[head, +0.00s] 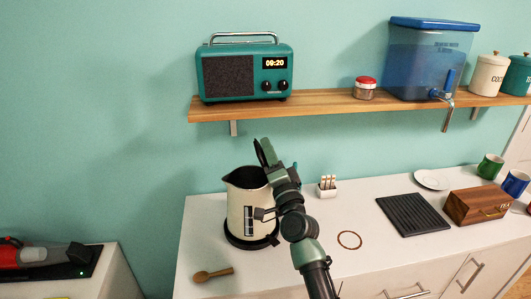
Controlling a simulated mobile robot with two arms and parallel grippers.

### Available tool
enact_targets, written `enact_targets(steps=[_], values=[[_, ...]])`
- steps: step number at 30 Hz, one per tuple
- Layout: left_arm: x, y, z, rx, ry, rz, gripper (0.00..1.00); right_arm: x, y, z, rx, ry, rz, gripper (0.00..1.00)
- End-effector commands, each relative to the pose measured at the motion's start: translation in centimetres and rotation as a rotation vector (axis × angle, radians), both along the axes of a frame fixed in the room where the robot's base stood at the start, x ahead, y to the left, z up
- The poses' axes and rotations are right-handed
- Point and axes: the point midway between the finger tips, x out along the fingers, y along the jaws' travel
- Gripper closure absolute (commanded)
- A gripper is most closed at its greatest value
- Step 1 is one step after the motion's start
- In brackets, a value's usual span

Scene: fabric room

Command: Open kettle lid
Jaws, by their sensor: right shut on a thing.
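The cream kettle (240,207) stands upright on its black base (237,241) at the left end of the white counter. Its spout points left and its top shows a dark opening. My right gripper (264,151) is above the kettle's right rim, shut on what looks like the dark kettle lid, tilted up steeply. My right arm hides the kettle's right side and most of its handle, and the exact grip is too small to make out. My left gripper is out of view.
A wooden spoon (213,274) lies at the counter's front left. A wooden shelf (330,105) with a green radio (245,72) hangs above.

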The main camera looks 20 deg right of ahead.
Motion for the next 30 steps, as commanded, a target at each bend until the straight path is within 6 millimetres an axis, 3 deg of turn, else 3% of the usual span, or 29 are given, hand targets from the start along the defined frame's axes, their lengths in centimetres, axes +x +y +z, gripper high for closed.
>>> enact_targets(steps=[15,16,18,30], values=[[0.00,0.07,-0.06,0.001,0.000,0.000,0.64,-0.04,-0.19,0.00,0.021,-0.005,-0.001,1.00],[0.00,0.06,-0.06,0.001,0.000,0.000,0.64,-0.04,-0.19,0.00,0.021,-0.005,-0.001,0.77],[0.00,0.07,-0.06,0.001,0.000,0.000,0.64,-0.04,-0.20,-0.01,0.021,-0.005,-0.001,0.59],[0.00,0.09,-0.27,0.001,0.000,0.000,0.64,-0.60,-0.09,-0.37,0.021,-0.005,0.000,0.59]])
